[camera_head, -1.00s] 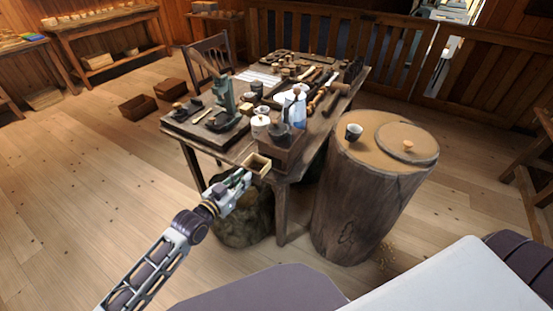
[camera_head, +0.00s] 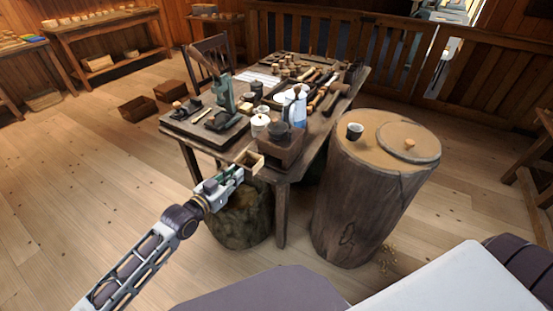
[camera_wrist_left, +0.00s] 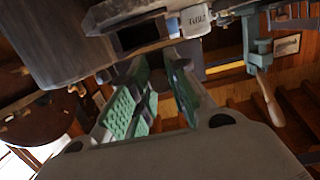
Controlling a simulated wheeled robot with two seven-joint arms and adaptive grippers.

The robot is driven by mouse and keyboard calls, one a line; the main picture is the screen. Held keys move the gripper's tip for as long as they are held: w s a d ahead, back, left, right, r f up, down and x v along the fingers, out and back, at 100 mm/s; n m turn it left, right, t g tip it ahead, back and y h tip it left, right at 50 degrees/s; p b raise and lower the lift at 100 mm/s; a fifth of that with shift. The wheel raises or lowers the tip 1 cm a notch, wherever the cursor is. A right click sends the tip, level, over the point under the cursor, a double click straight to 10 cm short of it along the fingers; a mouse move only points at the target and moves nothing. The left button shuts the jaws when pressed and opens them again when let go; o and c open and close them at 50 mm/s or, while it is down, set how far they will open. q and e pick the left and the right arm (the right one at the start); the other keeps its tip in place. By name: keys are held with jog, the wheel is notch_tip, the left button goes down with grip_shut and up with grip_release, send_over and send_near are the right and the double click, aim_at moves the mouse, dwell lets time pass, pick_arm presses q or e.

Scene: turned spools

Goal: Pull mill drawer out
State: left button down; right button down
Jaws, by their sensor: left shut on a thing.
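The mill (camera_head: 283,147) is a brown wooden box with a dark top at the table's near corner. Its small, pale, open-topped drawer (camera_head: 257,166) sticks out from its left side, beyond the table edge. I cannot tell whether its back end is still inside the mill. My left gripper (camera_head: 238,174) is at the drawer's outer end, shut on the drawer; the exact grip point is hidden. In the left wrist view the gripper's green pads (camera_wrist_left: 160,100) show below the mill's dark wooden body (camera_wrist_left: 60,40). My right gripper is not in view.
The table (camera_head: 284,215) is crowded with tools, a green press (camera_head: 225,95), a white jar (camera_head: 260,124) and a blue-white bottle (camera_head: 297,105). A large stump (camera_head: 365,200) stands at right with a dark cup (camera_head: 354,131). The floor (camera_head: 90,190) at left is free.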

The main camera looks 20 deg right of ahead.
pick_arm(q)
jog(key=shift+w+a, duration=0.15)
jog(key=shift+w, duration=0.05)
jog(key=w+a+b, duration=0.6)
jog(key=w+b, duration=0.2)
jog(key=b, duration=0.4)
jog(key=shift+w+a+f, duration=0.15)
jog(key=shift+a+f, duration=0.1)
jog(key=shift+f, duration=0.2)
dwell(2.6)
jog(key=shift+b, duration=0.3)
jog(key=shift+w+d, duration=0.15)
jog(key=r+b+x, duration=0.1)
jog(key=b+x, duration=0.3)
jog(key=x, duration=0.4)
jog(key=shift+w+d+f+b, duration=0.15)
jog(key=shift+d+f+b, duration=0.1)
jog(key=shift+f+b, duration=0.1)
dwell(1.9)
